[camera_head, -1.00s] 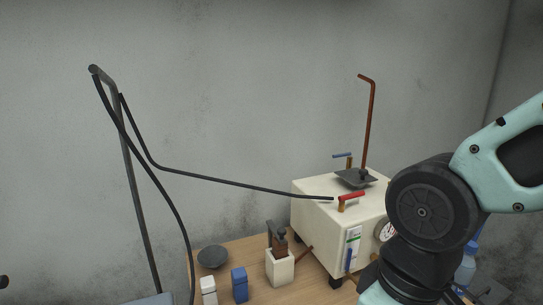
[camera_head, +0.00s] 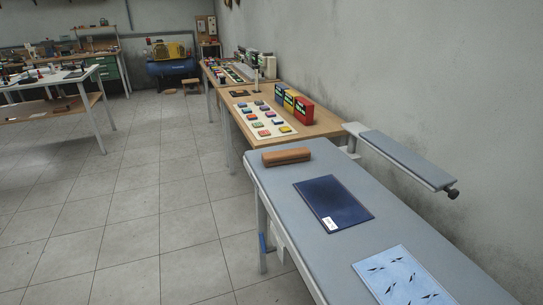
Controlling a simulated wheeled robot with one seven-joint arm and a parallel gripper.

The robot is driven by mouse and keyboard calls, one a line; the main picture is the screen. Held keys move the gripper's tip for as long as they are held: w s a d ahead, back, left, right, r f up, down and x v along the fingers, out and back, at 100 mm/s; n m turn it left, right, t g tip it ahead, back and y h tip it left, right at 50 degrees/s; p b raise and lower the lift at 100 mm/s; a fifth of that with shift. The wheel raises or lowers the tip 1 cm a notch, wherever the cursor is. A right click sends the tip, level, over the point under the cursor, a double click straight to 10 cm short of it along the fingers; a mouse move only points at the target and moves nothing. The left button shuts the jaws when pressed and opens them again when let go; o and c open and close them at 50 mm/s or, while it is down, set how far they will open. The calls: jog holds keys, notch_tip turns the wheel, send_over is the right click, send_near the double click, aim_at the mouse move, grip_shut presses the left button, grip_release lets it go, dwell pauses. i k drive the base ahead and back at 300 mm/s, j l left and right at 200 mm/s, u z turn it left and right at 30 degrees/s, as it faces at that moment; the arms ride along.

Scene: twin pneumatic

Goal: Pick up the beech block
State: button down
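A brown wooden block (camera_head: 286,157), which looks like the beech block, lies on the far end of a long grey padded board (camera_head: 315,170). It is a long piece with rounded ends and what looks like a groove along its side. Nothing touches it. My gripper and arm are not in view now.
A dark blue folder (camera_head: 333,203) and a light blue patterned sheet (camera_head: 403,278) lie on the board. A narrow padded arm (camera_head: 408,158) sticks out at right. Behind are tables with colored pieces and boxes (camera_head: 303,110). The tiled floor (camera_head: 130,220) at left is clear.

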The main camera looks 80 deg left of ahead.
aim_at(284, 157)
jog(key=u, duration=2.4)
jog(key=i+j, duration=0.25)
jog(key=i, duration=0.15)
jog(key=i+j+u, duration=0.1)
jog(key=i+j, duration=0.4)
jog(key=i, duration=0.35)
jog(key=i+j, duration=0.25)
jog(key=i, duration=0.15)
jog(key=i+j+u, duration=0.1)
jog(key=i+j, duration=0.15)
jog(key=i, duration=0.2)
